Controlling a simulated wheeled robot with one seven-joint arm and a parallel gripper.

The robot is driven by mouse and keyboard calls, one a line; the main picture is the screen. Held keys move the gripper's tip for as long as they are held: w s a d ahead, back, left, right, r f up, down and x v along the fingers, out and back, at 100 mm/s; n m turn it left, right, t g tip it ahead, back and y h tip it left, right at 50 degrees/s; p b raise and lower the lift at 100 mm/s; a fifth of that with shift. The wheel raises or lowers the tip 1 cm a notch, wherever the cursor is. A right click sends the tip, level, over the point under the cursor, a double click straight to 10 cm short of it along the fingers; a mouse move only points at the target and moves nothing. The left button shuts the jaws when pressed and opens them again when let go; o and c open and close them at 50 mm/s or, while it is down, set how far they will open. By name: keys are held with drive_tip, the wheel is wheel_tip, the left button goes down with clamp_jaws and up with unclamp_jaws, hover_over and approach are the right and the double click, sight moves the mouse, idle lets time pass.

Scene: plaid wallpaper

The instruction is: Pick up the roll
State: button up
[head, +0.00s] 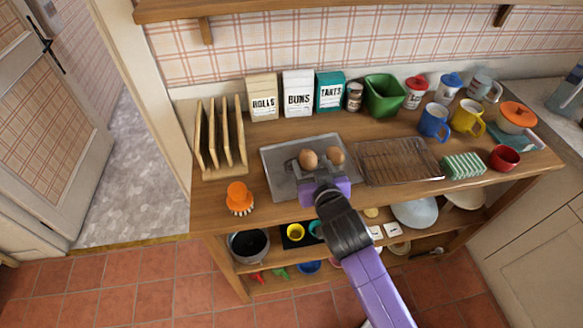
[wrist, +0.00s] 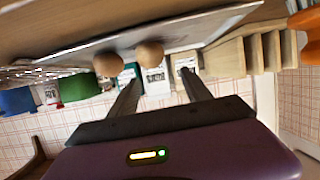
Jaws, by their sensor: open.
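Two small round brown rolls sit side by side on the grey metal tray (head: 280,182): the left roll (head: 308,159) and the right roll (head: 335,155). In the wrist view, which looks upside down, these are the left roll (wrist: 150,54) and the right roll (wrist: 107,64). My gripper (head: 323,172) is at the tray's front part, on the near side of the rolls. In the wrist view my gripper (wrist: 160,77) is open and empty. The left roll shows beyond and between its fingertips; the right roll lies outside them. I cannot tell the exact gap to either.
A wire rack (head: 398,161) lies right of the tray. A wooden plate rack (head: 222,140) and an orange brush (head: 239,197) are on the left. Packets, including a rolls packet (head: 263,98), a green bin (head: 384,97) and mugs stand behind. A shelf with dishes is below.

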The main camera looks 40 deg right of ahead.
sight(310, 161)
drive_tip(key=shift+s+d+f+g, duration=0.15)
drive_tip(key=shift+s+f+g, duration=0.15)
drive_tip(key=shift+f, duration=0.25)
drive_tip(key=shift+d+f+m, duration=0.2)
drive_tip(key=shift+m, duration=0.1)
drive_tip(key=shift+x, duration=0.9)
drive_tip(key=shift+p+x, duration=0.95)
drive_tip(key=shift+x, duration=1.9)
drive_tip(key=shift+s+f, duration=0.1)
drive_tip(key=c, duration=1.1)
